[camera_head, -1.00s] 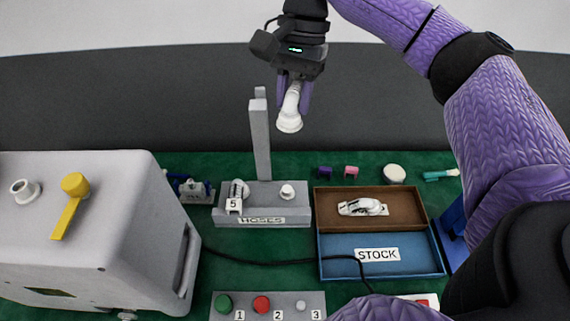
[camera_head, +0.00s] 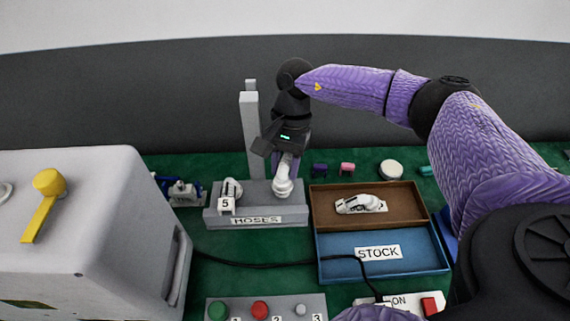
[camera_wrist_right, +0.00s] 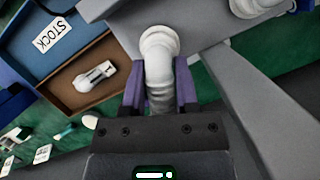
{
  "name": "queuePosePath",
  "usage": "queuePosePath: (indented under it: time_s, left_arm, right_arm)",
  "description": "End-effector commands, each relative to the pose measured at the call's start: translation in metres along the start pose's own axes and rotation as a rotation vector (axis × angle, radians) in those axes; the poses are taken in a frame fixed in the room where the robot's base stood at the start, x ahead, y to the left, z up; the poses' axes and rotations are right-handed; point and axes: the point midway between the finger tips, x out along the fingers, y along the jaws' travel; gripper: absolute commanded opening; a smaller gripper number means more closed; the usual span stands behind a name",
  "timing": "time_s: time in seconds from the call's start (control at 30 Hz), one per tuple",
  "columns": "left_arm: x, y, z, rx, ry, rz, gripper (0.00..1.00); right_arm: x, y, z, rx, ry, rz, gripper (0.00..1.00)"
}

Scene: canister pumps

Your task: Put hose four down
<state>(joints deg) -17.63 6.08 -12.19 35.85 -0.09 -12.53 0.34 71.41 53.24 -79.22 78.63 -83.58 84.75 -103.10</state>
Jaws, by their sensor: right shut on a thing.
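My right gripper (camera_head: 284,170) is shut on a white hose piece (camera_head: 283,186). In the head view the hose is at the right end of the grey HOSES stand (camera_head: 222,218), where a white peg showed before. The right wrist view shows the hose (camera_wrist_right: 158,55) between the purple fingers (camera_wrist_right: 160,85), its flanged end over the grey stand. I cannot tell whether it is fully seated. Another white hose (camera_head: 231,188), marked 5, sits at the left end of the stand. My left gripper is not in view.
A grey post (camera_head: 250,135) rises behind the stand, close to my right gripper. A brown tray (camera_head: 323,196) with a white part and a blue STOCK tray (camera_head: 335,264) lie to the right. A grey machine (camera_head: 105,215) with a yellow lever stands left. A black cable crosses in front.

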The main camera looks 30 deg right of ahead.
Motion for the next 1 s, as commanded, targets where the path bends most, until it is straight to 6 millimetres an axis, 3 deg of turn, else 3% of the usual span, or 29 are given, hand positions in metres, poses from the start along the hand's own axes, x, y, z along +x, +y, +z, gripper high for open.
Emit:
queuePosePath:
  time_s: [0.43, 0.47, 0.6, 0.63, 0.87, 1.0]
  left_arm:
    - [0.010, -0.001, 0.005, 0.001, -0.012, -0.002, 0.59]
    - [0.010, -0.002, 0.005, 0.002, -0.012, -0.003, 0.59]
    - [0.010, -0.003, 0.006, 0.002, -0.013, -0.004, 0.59]
    - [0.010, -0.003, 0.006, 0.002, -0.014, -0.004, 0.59]
    - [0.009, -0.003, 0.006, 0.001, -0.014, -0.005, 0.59]
    - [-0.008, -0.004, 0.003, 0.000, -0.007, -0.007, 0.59]
  right_arm:
    - [0.011, 0.000, -0.004, 0.001, 0.000, 0.000, 0.00]
    - [0.011, 0.000, -0.004, 0.001, 0.000, 0.000, 0.40]
    - [0.011, 0.000, -0.004, 0.001, 0.000, 0.000, 0.69]
    - [0.011, 0.000, -0.004, 0.001, 0.000, 0.000, 0.73]
    - [0.011, 0.000, -0.004, 0.001, 0.000, 0.000, 0.73]
    - [-0.009, 0.000, 0.003, 0.000, 0.002, -0.002, 0.73]
